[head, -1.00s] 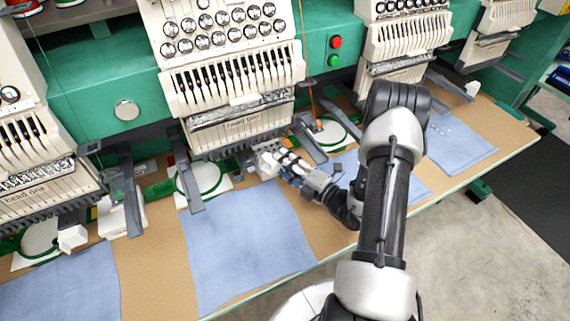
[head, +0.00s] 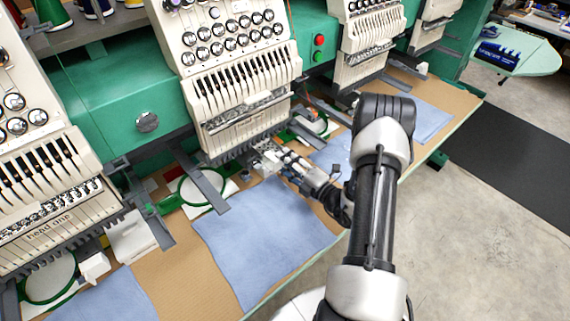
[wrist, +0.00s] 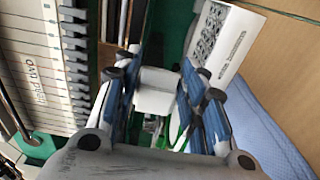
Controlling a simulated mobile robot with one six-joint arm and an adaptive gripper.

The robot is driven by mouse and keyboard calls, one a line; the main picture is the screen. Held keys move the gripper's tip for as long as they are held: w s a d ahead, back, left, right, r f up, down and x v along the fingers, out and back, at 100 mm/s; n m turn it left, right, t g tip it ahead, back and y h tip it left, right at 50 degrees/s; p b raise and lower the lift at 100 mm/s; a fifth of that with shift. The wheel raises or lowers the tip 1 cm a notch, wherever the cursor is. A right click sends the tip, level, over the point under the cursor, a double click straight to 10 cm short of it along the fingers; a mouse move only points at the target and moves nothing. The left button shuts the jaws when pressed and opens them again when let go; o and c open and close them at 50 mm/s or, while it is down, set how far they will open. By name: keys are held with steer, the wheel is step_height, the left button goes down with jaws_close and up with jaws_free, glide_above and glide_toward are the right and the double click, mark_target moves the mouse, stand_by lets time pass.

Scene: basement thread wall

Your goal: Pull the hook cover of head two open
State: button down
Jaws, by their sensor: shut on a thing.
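Head two (head: 240,112) is the cream embroidery head in the middle of the head view; its label shows sideways at the left of the wrist view (wrist: 42,85). My gripper (head: 264,158) is low beneath its right side, near the table. In the wrist view my gripper (wrist: 157,78) has its blue-padded fingers on either side of a small white block (wrist: 155,92), which looks like the grip of the hook cover. The gripper is shut on it. The rest of the cover is largely hidden by the fingers, and how far it stands open cannot be told.
A green hoop (head: 203,187) on a dark arm sits left of my gripper, and another hoop (head: 310,122) is behind it. Blue cloth (head: 262,240) lies on the table in front. A white labelled plate (wrist: 222,45) is close beside the fingers.

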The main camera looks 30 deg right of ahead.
steer(key=c, duration=1.4)
jaws_free()
steer(key=shift+o, duration=0.2)
steer(key=s+d, duration=0.2)
steer(key=s, duration=0.9)
steer(key=shift+s, duration=0.4)
